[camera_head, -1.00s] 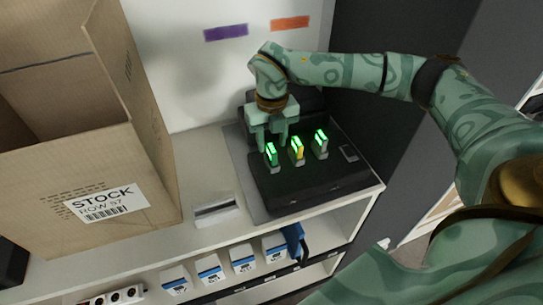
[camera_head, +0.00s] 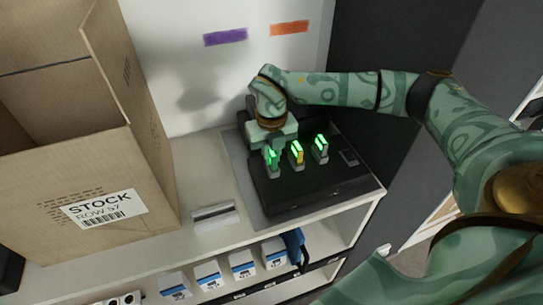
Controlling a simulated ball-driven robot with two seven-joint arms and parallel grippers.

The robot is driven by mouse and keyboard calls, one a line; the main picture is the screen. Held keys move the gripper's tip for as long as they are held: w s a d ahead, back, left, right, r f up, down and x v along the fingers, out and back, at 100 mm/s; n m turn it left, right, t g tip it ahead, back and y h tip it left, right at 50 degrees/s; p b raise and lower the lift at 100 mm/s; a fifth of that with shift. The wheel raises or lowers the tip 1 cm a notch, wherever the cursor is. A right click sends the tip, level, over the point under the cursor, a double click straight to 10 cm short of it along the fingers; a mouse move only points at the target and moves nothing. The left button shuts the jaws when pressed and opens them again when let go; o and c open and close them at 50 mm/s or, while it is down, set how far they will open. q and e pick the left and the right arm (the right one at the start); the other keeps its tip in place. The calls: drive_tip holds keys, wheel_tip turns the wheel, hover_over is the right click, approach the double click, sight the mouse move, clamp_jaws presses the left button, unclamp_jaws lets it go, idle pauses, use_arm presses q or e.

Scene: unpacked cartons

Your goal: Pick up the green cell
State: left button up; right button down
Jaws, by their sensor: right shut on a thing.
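Three cells with glowing green tops stand upright in a row in a black charger dock (camera_head: 310,191) on the shelf top. The green cell (camera_head: 271,160) is the leftmost. A cell with a yellow side (camera_head: 298,154) stands in the middle, and a grey-white cell (camera_head: 321,149) is at the right. My right gripper (camera_head: 271,157) points down at the left cell and is shut on it. The cell still stands at its slot in the dock, and the fingers partly hide it. My left gripper is not in view.
An open cardboard stock carton (camera_head: 150,165) stands at the left. A small grey-white card-like item (camera_head: 214,216) lies before the dock. Several white-and-blue boxes (camera_head: 243,264) and a blue item (camera_head: 293,243) are on the lower shelf.

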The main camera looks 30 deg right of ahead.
drive_tip(key=shift+r, duration=0.5)
drive_tip(key=s+a+r+p, duration=0.1)
drive_tip(key=s+a+r, duration=0.6)
drive_tip(key=a+r, duration=0.5)
drive_tip(key=shift+f, duration=0.15)
